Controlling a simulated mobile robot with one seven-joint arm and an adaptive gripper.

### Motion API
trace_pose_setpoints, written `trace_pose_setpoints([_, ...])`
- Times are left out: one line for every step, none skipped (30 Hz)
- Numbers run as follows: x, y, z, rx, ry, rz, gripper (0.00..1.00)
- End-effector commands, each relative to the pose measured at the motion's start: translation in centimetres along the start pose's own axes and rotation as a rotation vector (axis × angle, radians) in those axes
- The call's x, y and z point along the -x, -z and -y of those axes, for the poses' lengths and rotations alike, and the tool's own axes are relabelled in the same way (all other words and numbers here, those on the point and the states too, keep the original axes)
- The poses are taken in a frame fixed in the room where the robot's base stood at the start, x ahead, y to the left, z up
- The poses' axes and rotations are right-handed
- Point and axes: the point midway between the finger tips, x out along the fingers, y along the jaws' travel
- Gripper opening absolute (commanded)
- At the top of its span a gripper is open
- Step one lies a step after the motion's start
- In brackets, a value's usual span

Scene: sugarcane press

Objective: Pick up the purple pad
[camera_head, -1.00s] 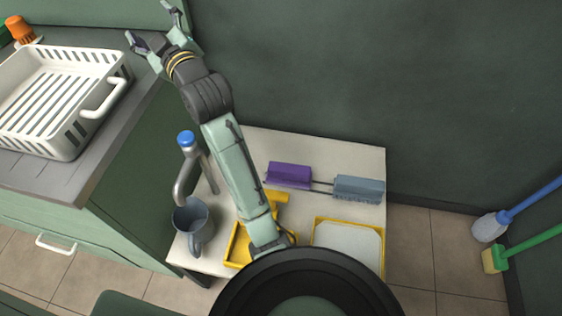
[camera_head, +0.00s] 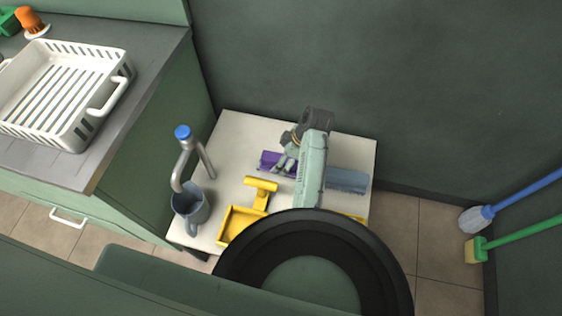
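The purple pad (camera_head: 268,159) lies on the white table (camera_head: 240,128) near the back wall, left of a grey-blue pad (camera_head: 348,180). My gripper (camera_head: 284,167) reaches down at the purple pad, its fingers over the pad's right part and hiding some of it. The fingers are small here; I cannot tell whether they touch the pad or how far apart they are. My arm covers the gap between the two pads.
A grey mug (camera_head: 187,206) stands under a blue-topped tap (camera_head: 183,150) at the table's left. A yellow tray (camera_head: 240,222) with a yellow T-shaped piece (camera_head: 261,190) is in front. A white rack (camera_head: 72,140) sits on the left counter (camera_head: 150,75).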

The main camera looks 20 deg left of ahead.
Motion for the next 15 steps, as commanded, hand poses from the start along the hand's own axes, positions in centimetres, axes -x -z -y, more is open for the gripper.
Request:
trace_pose_setpoints([-0.3,0.0,0.0,0.000,0.000,0.000,0.78])
trace_pose_setpoints([-0.4,0.1,0.0,0.000,0.000,0.000,0.78])
trace_pose_setpoints([-0.7,0.1,0.0,0.000,0.001,0.000,0.78])
trace_pose_setpoints([-1.0,0.1,0.0,0.000,0.002,0.000,0.78])
trace_pose_setpoints([-1.3,0.1,-0.1,0.000,0.002,0.000,0.78])
trace_pose_setpoints([-1.9,0.1,-0.1,-0.001,0.004,0.001,0.78])
trace_pose_setpoints([-2.4,0.1,-0.2,0.000,0.003,0.000,0.78])
trace_pose_setpoints([-2.9,0.1,-0.2,0.000,0.004,0.001,0.78])
trace_pose_setpoints([-3.5,0.0,-0.2,0.000,0.003,0.001,0.78])
trace_pose_setpoints([-4.0,0.0,-0.3,0.001,0.002,0.001,0.78])
trace_pose_setpoints([-4.4,0.0,-0.3,0.001,0.002,0.001,0.78])
trace_pose_setpoints([-4.8,-0.1,-0.3,0.001,0.000,0.001,0.78])
trace_pose_setpoints([-5.1,-0.1,-0.3,0.001,-0.001,0.001,0.78])
trace_pose_setpoints([-5.3,-0.1,-0.3,0.000,-0.001,0.001,0.78])
trace_pose_setpoints([-5.5,-0.1,-0.3,0.000,-0.001,0.001,0.78])
